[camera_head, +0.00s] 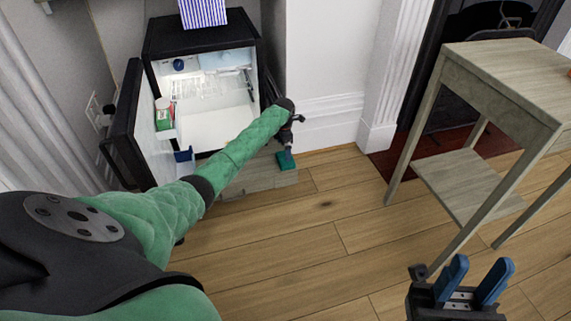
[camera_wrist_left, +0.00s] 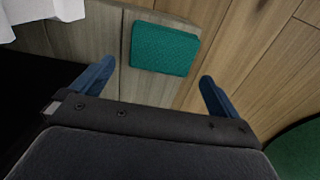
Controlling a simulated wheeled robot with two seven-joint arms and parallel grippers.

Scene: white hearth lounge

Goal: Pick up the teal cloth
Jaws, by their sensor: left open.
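The teal cloth (camera_head: 285,160) is a small flat folded rectangle. In the head view it lies low by the front of the open fridge, at the end of my left arm. In the left wrist view the cloth (camera_wrist_left: 165,48) lies on a grey-brown wooden surface, ahead of and between the fingers. My left gripper (camera_wrist_left: 153,85) is open, with blue fingers apart and nothing between them. In the head view the left gripper (camera_head: 287,146) is small and partly hidden by its own wrist. My right gripper (camera_head: 473,280) is open and empty at the lower right.
The small black fridge (camera_head: 200,35) stands with its door (camera_head: 125,125) open to the left. A striped box (camera_head: 203,12) stands on top of it. A wooden table (camera_head: 510,75) with a low shelf (camera_head: 470,185) stands at the right. The floor (camera_head: 300,240) between is clear.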

